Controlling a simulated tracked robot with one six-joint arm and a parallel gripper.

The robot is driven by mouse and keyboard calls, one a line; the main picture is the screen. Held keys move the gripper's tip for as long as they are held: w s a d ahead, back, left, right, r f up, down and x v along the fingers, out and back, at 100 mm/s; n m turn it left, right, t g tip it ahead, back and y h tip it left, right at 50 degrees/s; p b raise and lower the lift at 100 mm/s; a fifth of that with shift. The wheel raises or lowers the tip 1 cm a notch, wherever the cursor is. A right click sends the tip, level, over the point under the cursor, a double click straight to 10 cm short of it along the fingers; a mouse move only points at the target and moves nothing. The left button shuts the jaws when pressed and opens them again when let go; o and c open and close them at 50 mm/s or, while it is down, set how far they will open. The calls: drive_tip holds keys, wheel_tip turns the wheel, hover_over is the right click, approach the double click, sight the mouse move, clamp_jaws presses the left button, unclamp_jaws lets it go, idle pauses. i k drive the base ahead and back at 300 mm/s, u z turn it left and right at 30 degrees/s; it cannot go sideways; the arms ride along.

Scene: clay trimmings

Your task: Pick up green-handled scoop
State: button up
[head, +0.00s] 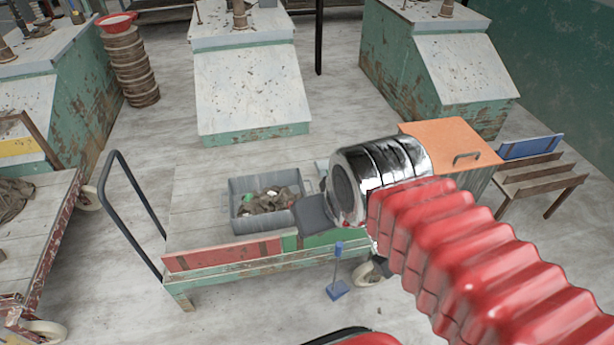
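My arm, a red ribbed sleeve with a chrome drum at its end, reaches in from the lower right over the right part of a flat cart (200,205). A dark grey flat piece beside the drum looks like part of my gripper (313,214); the drum hides the rest, so I cannot tell its opening or whether it holds anything. A grey bin (262,224) on the cart holds brownish clay scraps (268,204) with a small green spot among them. I cannot make out a green-handled scoop.
The cart has a dark push handle (128,215) at left and a red front board (222,252). An orange-topped cabinet (440,140) stands behind my arm. Sloped green-and-white machines (250,90) line the back. Another cart (35,220) is at far left.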

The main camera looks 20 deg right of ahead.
sight(321, 166)
drive_tip(key=u, duration=0.25)
drive_tip(key=i, duration=1)
drive_tip(key=u, duration=0.1)
